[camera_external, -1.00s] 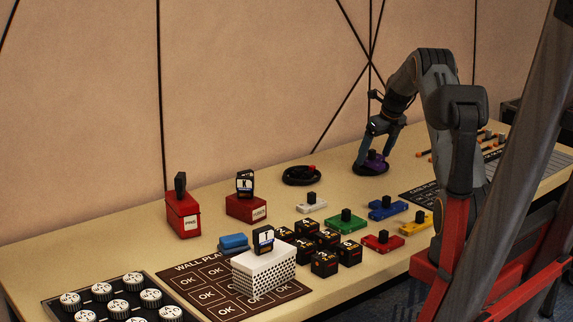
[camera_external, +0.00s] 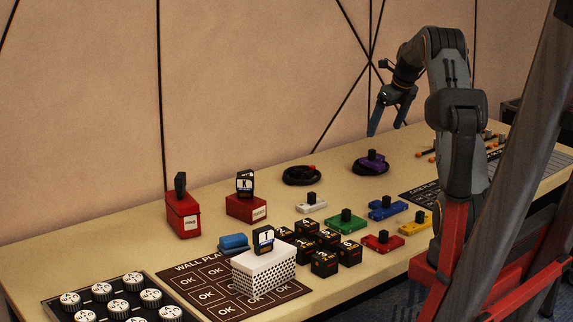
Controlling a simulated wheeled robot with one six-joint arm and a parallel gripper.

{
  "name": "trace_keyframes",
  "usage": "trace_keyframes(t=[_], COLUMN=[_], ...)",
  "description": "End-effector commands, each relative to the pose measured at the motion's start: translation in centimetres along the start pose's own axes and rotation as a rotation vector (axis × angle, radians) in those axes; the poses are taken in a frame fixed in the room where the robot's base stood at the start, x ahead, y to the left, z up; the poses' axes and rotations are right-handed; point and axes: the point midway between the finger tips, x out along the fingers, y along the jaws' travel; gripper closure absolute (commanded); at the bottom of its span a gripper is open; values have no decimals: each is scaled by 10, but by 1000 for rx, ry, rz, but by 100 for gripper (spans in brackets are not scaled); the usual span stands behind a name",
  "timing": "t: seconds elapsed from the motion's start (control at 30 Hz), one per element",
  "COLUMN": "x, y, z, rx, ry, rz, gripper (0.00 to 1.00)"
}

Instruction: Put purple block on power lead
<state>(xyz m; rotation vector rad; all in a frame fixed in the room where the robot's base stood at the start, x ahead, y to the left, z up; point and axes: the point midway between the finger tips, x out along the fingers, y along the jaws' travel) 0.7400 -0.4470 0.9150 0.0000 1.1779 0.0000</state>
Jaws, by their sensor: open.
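The purple block (camera_external: 375,163) with a black knob on top rests on a coiled black lead (camera_external: 362,170) at the back right of the table. A second coiled black lead (camera_external: 302,176) with a red end lies to its left, with nothing on it. I cannot tell from the picture which coil is the power lead. My gripper (camera_external: 387,130) is open and empty, above the purple block and apart from it. Both fingers point down.
White (camera_external: 311,203), green (camera_external: 346,223), blue (camera_external: 388,208), yellow (camera_external: 416,224) and red (camera_external: 383,242) knobbed blocks stand in front. Black numbered cubes (camera_external: 324,262), a white perforated box (camera_external: 264,271) and red boxes (camera_external: 183,215) stand further left. The wall is close behind the table.

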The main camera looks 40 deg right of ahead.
Motion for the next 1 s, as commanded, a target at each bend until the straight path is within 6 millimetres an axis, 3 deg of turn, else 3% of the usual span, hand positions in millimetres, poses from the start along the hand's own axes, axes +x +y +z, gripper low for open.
trace_keyframes(t=[0.23,0.37,0.47,0.67,0.87,1.0], x=[-9,-12,-16,-30,-48,-60], y=[2,24,65,170,264,319], z=[0,-5,-18,-74,-158,-230], rx=[-7,-124,-351,-991,-1653,-2115], ry=[2,19,51,121,157,151], rz=[1,8,27,105,225,336], gripper=[15,15,15,15,15,15])
